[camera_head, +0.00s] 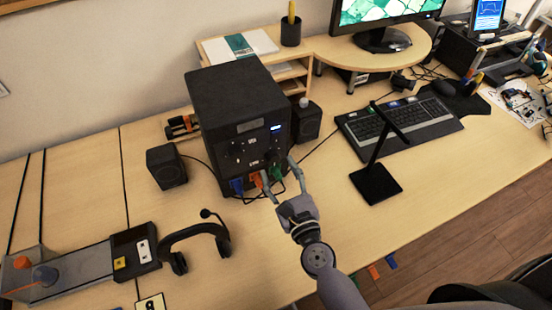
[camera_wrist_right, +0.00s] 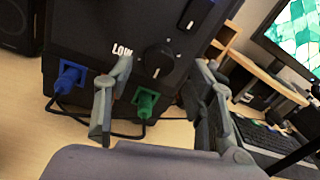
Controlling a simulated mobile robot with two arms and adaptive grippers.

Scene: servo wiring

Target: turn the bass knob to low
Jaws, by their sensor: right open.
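The black speaker box (camera_head: 235,90) stands on the desk, its control face turned toward my right gripper. In the right wrist view a round black knob (camera_wrist_right: 158,60) with a pale pointer mark sits right of the white label LOW (camera_wrist_right: 122,50). The word naming the knob is not readable. My right gripper (camera_head: 278,168) is open in front of the box's lower face. In the wrist view its fingertips (camera_wrist_right: 165,72) appear on either side of the knob, with nothing held; contact cannot be told. My left gripper is not in view.
Blue (camera_wrist_right: 68,76) and green (camera_wrist_right: 146,102) plugs with black cables sit below the knob, close to the fingers. Small speakers (camera_head: 166,166), a headset (camera_head: 193,240) and a black stand (camera_head: 376,184) are around.

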